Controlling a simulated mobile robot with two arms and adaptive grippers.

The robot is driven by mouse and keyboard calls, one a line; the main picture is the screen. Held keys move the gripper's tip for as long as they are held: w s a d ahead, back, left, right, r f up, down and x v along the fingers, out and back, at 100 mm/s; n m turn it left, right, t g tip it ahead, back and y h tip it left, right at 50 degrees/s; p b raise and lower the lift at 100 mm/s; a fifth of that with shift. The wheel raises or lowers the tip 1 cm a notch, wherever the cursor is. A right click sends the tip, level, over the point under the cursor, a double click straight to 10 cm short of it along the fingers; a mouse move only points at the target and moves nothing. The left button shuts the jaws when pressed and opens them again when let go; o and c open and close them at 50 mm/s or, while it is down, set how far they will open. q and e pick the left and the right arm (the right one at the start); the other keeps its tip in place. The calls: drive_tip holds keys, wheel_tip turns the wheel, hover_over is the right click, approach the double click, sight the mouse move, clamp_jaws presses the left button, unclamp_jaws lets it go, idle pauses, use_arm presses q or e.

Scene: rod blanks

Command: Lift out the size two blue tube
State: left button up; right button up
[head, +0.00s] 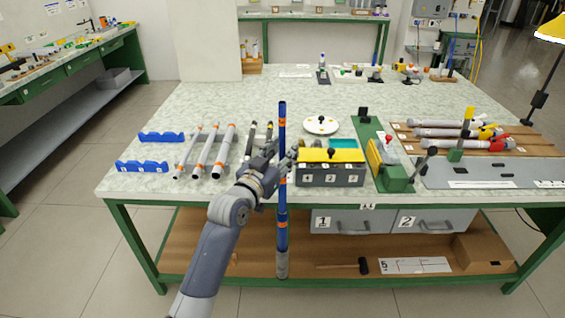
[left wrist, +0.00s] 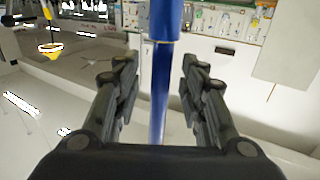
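A long blue tube (head: 283,205) with orange bands and a grey lower end stands upright in front of the table's near edge. No size mark on it is readable. My left gripper (head: 277,152) is at the upper part of the tube, at about table-top height. In the left wrist view the blue tube (left wrist: 159,90) runs between the two fingers of my left gripper (left wrist: 160,85), with a gap visible on each side. The fingers are apart and do not appear to touch it. My right gripper is not in view.
A dark box with a yellow top (head: 330,176), numbered on its front, stands just right of my left gripper. Grey rods with orange bands (head: 206,150) lie left, by blue cradles (head: 142,167). A green fixture (head: 392,165) stands right. The table's back left (head: 210,100) is clear.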

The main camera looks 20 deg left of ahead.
use_arm(q)
clamp_jaws()
idle(0.3)
drive_tip(key=shift+r, duration=0.45)
wheel_tip(320, 180, up, 27)
drive_tip(key=p, duration=0.1)
drive_tip(key=shift+p, duration=0.3)
